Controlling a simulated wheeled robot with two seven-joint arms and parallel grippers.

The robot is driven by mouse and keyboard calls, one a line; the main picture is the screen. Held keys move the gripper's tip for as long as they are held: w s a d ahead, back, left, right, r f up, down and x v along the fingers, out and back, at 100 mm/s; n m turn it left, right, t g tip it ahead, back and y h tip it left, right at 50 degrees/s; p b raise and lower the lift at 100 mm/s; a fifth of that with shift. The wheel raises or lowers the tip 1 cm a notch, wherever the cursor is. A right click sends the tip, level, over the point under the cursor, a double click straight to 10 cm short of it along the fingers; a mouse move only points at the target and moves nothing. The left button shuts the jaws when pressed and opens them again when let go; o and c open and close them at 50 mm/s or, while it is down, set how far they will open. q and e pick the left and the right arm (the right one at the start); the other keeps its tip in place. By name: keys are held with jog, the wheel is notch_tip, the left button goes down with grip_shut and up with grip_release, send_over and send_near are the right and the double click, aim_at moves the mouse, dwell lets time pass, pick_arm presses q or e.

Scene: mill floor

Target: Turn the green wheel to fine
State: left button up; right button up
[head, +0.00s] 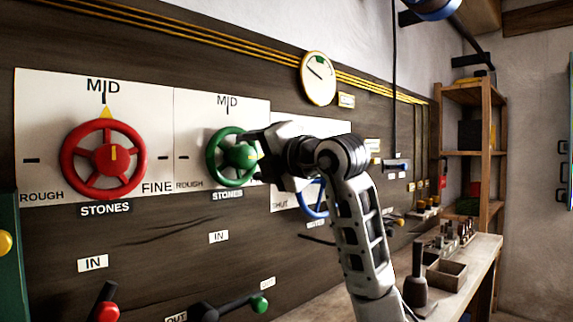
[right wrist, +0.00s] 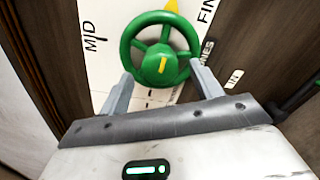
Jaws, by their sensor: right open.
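The green wheel (head: 222,157) is on the wall panel under MID, partly covered by my right gripper (head: 264,156) in the head view. In the right wrist view the whole green wheel (right wrist: 137,32) shows. Its yellow pointer (right wrist: 172,5) and the yellow hub mark point to the FINE side, a quarter turn from MID. My right gripper (right wrist: 160,71) is open, with its fingertips at the two sides of the wheel; contact with the rim cannot be told. My left gripper is out of view.
A red wheel (head: 72,150), pointer at MID, is to the left. A blue wheel (head: 315,209) is behind my right arm. Red (head: 107,312) and green (head: 260,304) lever knobs are below. A round gauge (head: 318,78) hangs above; a bench (head: 470,254) stands at the right.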

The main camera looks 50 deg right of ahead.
pick_arm(q)
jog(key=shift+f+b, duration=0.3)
jog(key=shift+b, duration=0.45)
pick_arm(e)
jog(key=s+a, duration=0.1)
jog(key=s, duration=0.8)
jog(key=shift+s, duration=0.35)
